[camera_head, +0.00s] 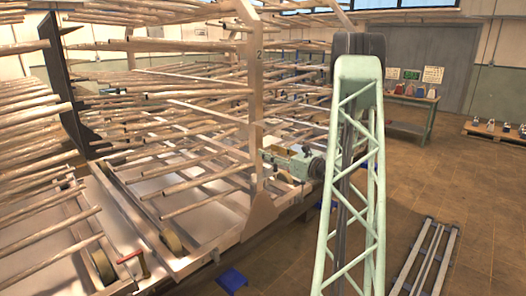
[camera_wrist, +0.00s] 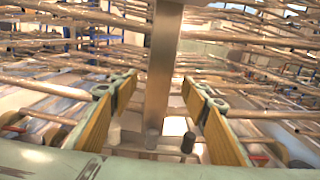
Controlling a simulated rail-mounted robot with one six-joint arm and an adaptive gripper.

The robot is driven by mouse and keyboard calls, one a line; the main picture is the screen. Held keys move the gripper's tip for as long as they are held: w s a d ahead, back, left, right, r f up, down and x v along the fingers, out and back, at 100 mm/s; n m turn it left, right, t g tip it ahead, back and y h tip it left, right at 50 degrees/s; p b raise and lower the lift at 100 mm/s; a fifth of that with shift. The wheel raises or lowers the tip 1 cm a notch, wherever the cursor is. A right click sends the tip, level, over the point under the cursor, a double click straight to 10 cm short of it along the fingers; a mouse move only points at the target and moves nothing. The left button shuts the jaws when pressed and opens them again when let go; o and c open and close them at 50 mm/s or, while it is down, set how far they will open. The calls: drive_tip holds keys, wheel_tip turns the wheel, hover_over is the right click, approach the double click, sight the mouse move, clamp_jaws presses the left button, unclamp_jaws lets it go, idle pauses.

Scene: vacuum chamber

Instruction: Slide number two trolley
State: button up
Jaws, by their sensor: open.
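The number two trolley is a pale metal rack with a tall upright post (camera_head: 254,110) marked "2" near its top, and it carries many long wooden-looking rods. The post (camera_wrist: 163,70) stands upright between the fingers, with visible gaps on both sides. Whether a finger touches it lower down I cannot tell.
Another rack with a dark upright (camera_head: 64,85) stands at the left. A red-handled part (camera_head: 133,262) sits by the trolley wheels. Metal rails (camera_head: 425,258) lie on the floor at right. A bench (camera_head: 408,101) and pallet (camera_head: 495,135) stand farther back. The right floor is mostly free.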

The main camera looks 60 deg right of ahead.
sight(260, 147)
drive_tip(key=shift+w+d, duration=0.15)
drive_tip(key=shift+w, duration=0.95)
drive_tip(key=shift+w+d, duration=0.15)
drive_tip(key=shift+w, duration=0.9)
drive_tip(key=shift+c, duration=0.2)
drive_tip(key=shift+s, duration=0.1)
drive_tip(key=c, duration=1.1)
